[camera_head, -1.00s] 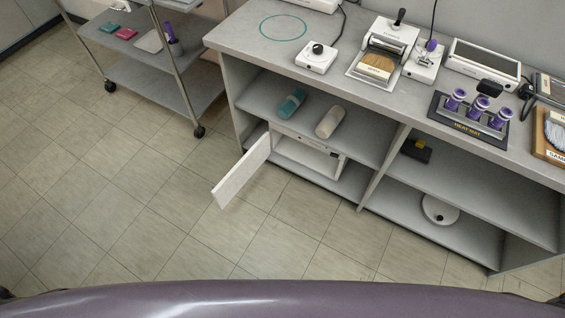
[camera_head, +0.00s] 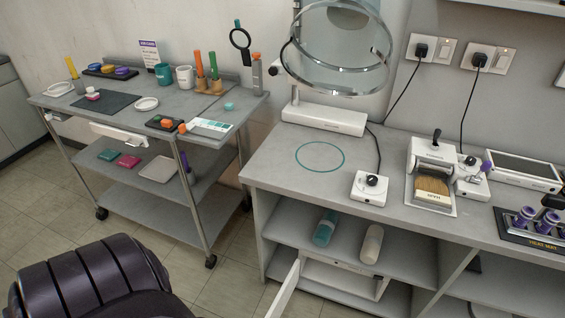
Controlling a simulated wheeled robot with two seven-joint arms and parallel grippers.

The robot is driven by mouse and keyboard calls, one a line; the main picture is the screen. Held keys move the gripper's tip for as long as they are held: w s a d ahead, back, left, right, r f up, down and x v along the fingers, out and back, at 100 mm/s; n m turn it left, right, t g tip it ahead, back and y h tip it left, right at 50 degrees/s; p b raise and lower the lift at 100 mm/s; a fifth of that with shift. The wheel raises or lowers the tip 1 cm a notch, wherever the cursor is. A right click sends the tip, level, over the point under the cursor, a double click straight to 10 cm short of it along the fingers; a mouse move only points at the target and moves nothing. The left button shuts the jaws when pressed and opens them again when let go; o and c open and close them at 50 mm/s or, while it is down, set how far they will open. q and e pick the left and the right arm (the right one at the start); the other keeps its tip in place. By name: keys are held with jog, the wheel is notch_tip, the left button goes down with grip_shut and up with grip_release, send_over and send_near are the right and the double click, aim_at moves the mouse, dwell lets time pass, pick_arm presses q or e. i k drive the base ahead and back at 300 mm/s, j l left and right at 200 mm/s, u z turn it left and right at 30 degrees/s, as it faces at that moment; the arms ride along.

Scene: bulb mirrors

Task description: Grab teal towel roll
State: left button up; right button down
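The teal towel roll (camera_head: 324,230) lies on the upper inner shelf (camera_head: 285,231) of the grey counter, below the countertop. It is a short rounded cylinder with a paler band, lying lengthwise toward the back. A cream roll (camera_head: 372,243) lies to its right on the same shelf, a gap apart. Neither of my grippers shows in this view.
A dark purple ribbed padded shape, seemingly a chair (camera_head: 85,275), fills the bottom left. An open white door (camera_head: 284,290) sticks out below the shelf. A wheeled trolley (camera_head: 190,226) stands left. The countertop (camera_head: 270,165) overhangs the rolls.

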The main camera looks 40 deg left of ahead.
aim_at(323, 235)
jog(key=k+j, duration=0.1)
jog(key=j, duration=0.3)
jog(key=k+j+z, duration=0.1)
jog(key=j, duration=0.35)
jog(key=k+j, duration=0.1)
jog(key=j, duration=0.3)
jog(key=k+j+z, duration=0.1)
jog(key=j, duration=0.3)
jog(key=k+j, duration=0.15)
jog(key=j, duration=0.25)
jog(key=k+j+z, duration=0.1)
jog(key=j, duration=0.35)
